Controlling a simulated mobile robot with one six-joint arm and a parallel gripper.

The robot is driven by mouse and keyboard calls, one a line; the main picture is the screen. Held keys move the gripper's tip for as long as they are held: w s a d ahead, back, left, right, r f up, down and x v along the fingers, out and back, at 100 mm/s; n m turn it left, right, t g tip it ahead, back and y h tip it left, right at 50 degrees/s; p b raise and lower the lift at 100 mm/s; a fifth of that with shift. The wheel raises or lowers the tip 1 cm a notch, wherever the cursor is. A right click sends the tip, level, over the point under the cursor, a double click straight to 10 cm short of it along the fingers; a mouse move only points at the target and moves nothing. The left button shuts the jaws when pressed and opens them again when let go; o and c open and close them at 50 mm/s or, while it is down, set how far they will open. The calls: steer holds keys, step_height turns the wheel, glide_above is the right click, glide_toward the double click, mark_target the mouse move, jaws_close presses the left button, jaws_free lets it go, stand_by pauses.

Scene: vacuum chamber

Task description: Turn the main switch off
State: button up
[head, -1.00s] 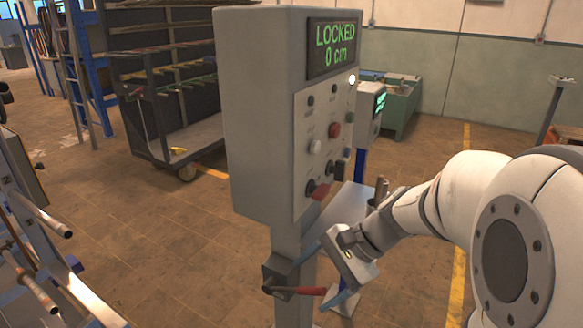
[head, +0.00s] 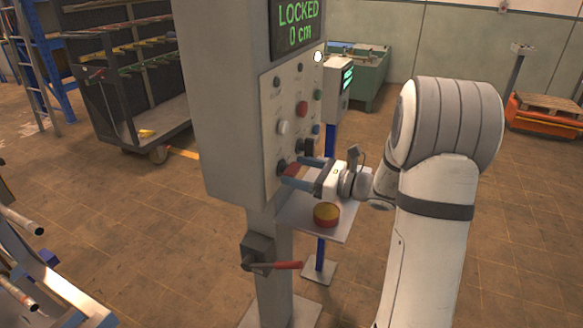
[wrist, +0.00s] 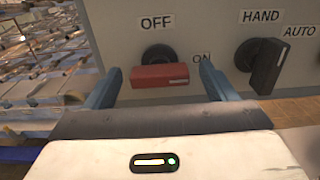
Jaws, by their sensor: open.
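The main switch is a red rotary handle (wrist: 160,76) on a round black base, low on the panel of the grey control cabinet (head: 225,110). In the wrist view its handle lies horizontal, with its white-marked end towards the ON label (wrist: 202,57); the OFF label (wrist: 157,22) is above it. The switch also shows in the head view (head: 290,170). My gripper (wrist: 157,84) is open, with one blue finger on each side of the red handle. I cannot tell whether either finger touches it.
A black HAND/AUTO selector (wrist: 266,68) sits close to the right of my right finger. A red-handled lever (head: 286,265) is on the post. The cabinet display (head: 298,22) reads LOCKED 0 cm.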

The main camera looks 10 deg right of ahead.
steer(key=shift+x, duration=1.05)
steer(key=shift+c, duration=0.2)
steer(key=c, duration=0.9)
